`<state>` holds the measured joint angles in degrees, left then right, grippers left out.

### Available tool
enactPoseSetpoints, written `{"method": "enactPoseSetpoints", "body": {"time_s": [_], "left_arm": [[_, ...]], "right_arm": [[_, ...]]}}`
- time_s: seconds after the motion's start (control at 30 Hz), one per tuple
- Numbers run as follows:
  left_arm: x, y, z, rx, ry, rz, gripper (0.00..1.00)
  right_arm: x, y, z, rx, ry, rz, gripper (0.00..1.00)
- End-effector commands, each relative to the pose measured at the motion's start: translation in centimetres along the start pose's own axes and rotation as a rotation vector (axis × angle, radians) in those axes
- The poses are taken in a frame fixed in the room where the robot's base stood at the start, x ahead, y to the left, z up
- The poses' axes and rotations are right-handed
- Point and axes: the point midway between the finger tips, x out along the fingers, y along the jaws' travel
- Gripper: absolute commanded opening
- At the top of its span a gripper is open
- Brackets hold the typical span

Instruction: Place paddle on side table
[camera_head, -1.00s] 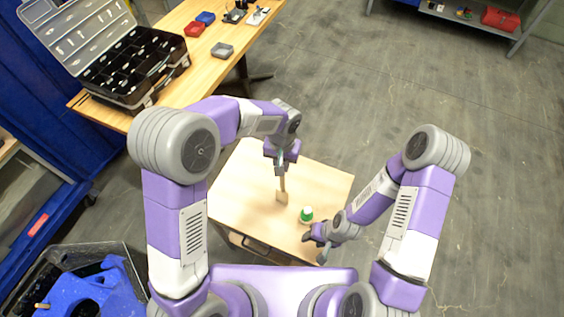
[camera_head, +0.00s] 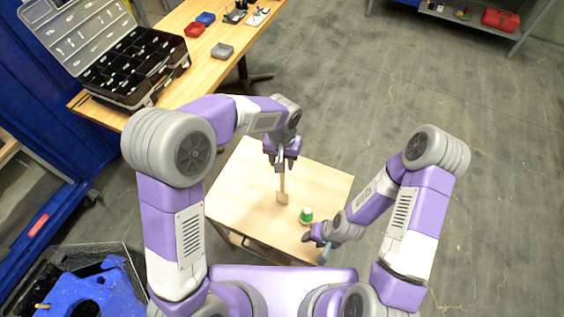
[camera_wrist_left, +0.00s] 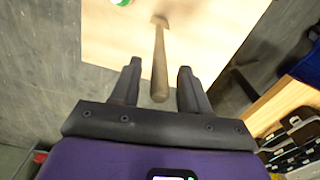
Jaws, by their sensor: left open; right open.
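The wooden paddle (camera_head: 282,192) is on the light wood side table (camera_head: 240,185), its flat end toward me and its handle toward my left gripper. My left gripper (camera_head: 279,167) is over the handle end. In the left wrist view the paddle (camera_wrist_left: 160,55) lies with its handle end between the open fingers of my left gripper (camera_wrist_left: 158,82), with gaps on both sides. My right gripper (camera_head: 318,246) is open at the table's near right edge, close to a white jar with a green lid (camera_head: 306,216), and holds nothing that I can see.
A long wooden workbench (camera_head: 205,50) at the upper left bears an open black organizer case (camera_head: 135,70) and small trays. A dark bin with blue parts (camera_head: 95,290) is at the lower left.

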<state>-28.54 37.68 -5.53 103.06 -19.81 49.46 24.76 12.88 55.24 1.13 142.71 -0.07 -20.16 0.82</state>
Motion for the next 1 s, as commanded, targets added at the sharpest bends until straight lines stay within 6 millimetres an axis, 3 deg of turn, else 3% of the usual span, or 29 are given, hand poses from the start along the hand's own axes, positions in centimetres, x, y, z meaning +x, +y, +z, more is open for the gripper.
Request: {"method": "enactPoseSetpoints", "body": {"time_s": [0.2, 0.43, 0.6, 1.0], "left_arm": [[-5.1, 0.1, 0.0, -0.001, 0.005, 0.003, 0.45], [-9.0, 0.0, 0.0, 0.001, 0.002, 0.001, 0.45], [-10.2, 0.1, 0.0, 0.001, 0.001, 0.001, 0.45], [-10.3, 0.0, 0.0, 0.0, 0.0, 0.001, 0.45]], "right_arm": [[-0.4, -0.1, 0.0, 0.0, 0.0, 0.0, 0.47], [-0.7, -0.2, 0.0, 0.0, 0.0, 0.0, 0.47], [-0.8, -0.3, 0.0, 0.0, 0.0, 0.0, 0.47], [-0.7, -0.3, 0.0, 0.0, 0.0, 0.0, 0.47]]}}
